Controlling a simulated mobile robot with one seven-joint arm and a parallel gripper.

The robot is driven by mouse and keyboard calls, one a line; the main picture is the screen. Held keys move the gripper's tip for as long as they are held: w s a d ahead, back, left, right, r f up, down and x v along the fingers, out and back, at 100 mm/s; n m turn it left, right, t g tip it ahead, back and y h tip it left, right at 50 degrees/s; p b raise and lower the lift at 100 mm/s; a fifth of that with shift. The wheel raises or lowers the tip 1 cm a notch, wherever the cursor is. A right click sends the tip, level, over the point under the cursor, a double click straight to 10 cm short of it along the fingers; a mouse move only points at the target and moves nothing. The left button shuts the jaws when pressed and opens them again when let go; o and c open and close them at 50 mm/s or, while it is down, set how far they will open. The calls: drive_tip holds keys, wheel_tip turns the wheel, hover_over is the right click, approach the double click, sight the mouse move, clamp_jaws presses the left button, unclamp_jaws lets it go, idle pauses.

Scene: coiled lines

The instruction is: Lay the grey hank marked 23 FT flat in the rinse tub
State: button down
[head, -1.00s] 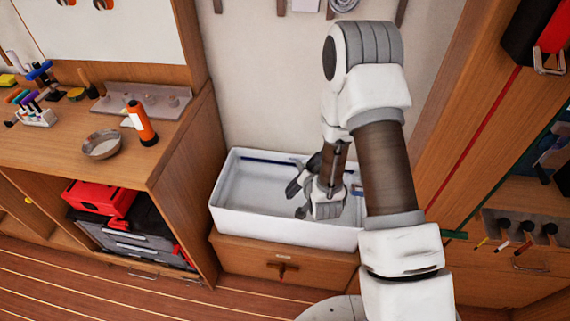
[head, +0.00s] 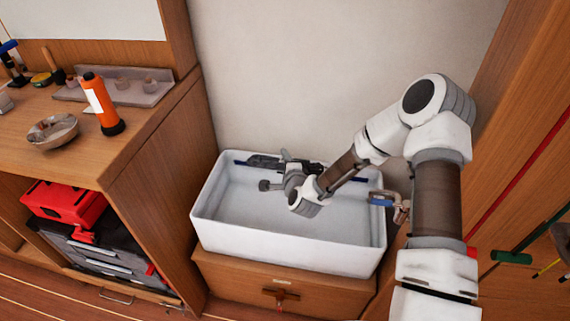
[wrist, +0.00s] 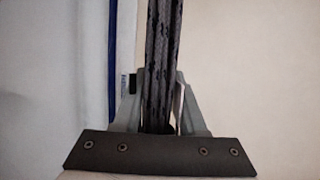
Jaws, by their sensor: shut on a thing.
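The rinse tub (head: 285,247) is a white rectangular basin on a wooden cabinet, with a blue strip along its inner back wall. My gripper (head: 285,164) is over the back part of the tub, near that wall. In the wrist view my gripper (wrist: 160,90) is shut on a grey hank (wrist: 163,45) with black flecks. The hank runs up between the fingers and out of the picture. No 23 FT mark can be read. In the head view the hank is hard to tell from the dark gripper, and I cannot tell whether it touches the tub.
A tap (head: 398,205) with a blue handle is at the tub's right end. A wooden bench at left holds an orange flashlight (head: 101,104) and a bowl (head: 52,131). A red case (head: 68,203) sits below. The tub floor in front of my gripper is clear.

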wheel_tip(320, 180, down, 10)
drive_tip(key=b, duration=0.7)
idle(0.4)
